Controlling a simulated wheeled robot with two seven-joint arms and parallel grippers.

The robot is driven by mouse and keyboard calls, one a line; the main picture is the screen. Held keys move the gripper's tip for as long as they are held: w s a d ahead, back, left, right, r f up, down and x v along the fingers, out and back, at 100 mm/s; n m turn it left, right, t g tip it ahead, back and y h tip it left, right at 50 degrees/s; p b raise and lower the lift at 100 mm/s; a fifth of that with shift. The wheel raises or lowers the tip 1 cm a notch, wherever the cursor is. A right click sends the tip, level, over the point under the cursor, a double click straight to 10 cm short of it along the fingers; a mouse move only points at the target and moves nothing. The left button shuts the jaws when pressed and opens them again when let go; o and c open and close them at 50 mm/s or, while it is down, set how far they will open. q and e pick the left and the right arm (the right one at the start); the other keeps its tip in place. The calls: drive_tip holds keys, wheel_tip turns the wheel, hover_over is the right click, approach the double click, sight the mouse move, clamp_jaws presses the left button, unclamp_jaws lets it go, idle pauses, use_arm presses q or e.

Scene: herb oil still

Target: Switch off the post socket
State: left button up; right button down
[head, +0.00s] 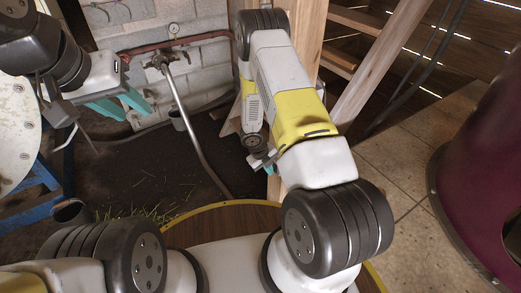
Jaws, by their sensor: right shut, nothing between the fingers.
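The wooden post (309,42) stands upright behind my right arm, which covers much of it. I cannot make out the post socket; my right arm may be hiding it. My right gripper (266,164) is low beside the post, partly covered by my own forearm. Its fingers are shut with nothing between them; whether they touch anything is hidden. My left gripper (137,113) is at the upper left, its two teal fingers apart and empty, in front of the block wall.
A diagonal timber (385,60) and a dark red vessel (485,170) stand right. Tiled floor (385,155) is clear between.

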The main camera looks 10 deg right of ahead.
drive_tip(key=shift+w+d+f, duration=0.1)
drive_tip(key=shift+d+f, duration=0.15)
drive_tip(key=shift+f, duration=0.05)
drive_tip(key=shift+r, duration=0.1)
